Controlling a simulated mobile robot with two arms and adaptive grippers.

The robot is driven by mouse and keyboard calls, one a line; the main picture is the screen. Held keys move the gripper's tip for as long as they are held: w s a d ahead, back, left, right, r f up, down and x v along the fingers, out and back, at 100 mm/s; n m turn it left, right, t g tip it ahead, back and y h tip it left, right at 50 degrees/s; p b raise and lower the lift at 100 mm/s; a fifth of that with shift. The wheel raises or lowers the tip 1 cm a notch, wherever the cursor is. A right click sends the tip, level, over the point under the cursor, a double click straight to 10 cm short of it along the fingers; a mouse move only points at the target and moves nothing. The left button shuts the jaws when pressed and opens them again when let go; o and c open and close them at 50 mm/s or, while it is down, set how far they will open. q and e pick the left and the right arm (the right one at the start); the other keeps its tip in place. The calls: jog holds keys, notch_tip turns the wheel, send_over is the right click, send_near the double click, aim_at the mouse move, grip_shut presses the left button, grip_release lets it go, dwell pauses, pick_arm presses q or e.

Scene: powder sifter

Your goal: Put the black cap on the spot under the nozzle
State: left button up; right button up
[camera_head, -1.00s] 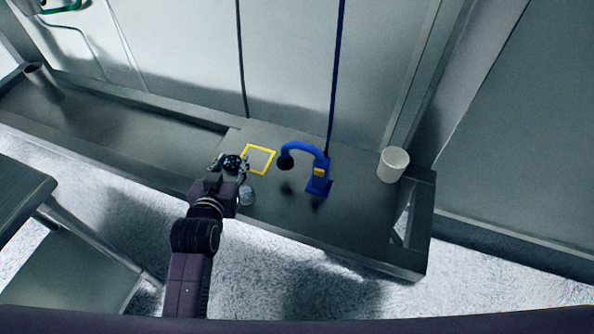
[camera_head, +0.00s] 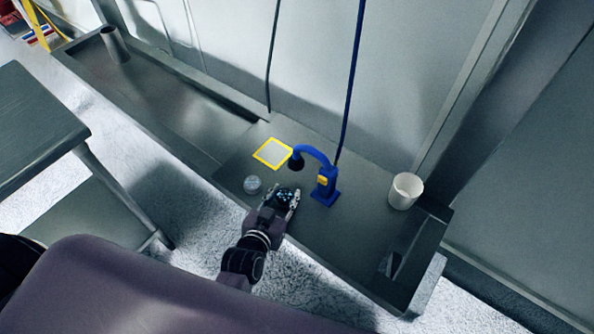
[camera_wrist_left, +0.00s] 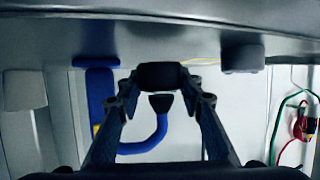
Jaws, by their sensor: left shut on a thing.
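My left gripper (camera_head: 281,196) is shut on the black cap (camera_head: 284,195), low over the front of the grey bench. In the left wrist view, the cap (camera_wrist_left: 160,75) sits between the two fingertips. The blue curved pipe (camera_head: 318,154) ends in a black nozzle (camera_head: 296,163), just behind the gripper in the head view. The nozzle (camera_wrist_left: 160,103) also shows beyond the cap in the left wrist view. The spot under the nozzle is hidden by my gripper. Whether the cap touches the bench I cannot tell. My right gripper is not in view.
A small clear round container (camera_head: 252,184) stands left of the gripper. A yellow-outlined square (camera_head: 272,153) lies behind it. A white cup (camera_head: 405,191) stands at the bench's right. A grey table (camera_head: 35,135) is at the left. The bench is bare between pipe and cup.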

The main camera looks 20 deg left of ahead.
aim_at(296, 177)
pick_arm(q)
jog(key=w, duration=0.6)
jog(key=shift+w+d, duration=0.15)
jog(key=shift+w, duration=0.05)
jog(key=w, duration=0.3)
jog(key=shift+w+d+r, duration=0.1)
jog(key=shift+w, duration=0.15)
jog(key=shift+s+f, duration=0.15)
jog(key=shift+f, duration=0.7)
jog(key=shift+f, duration=0.15)
jog(key=o, duration=1.1)
jog(key=shift+c, duration=0.2)
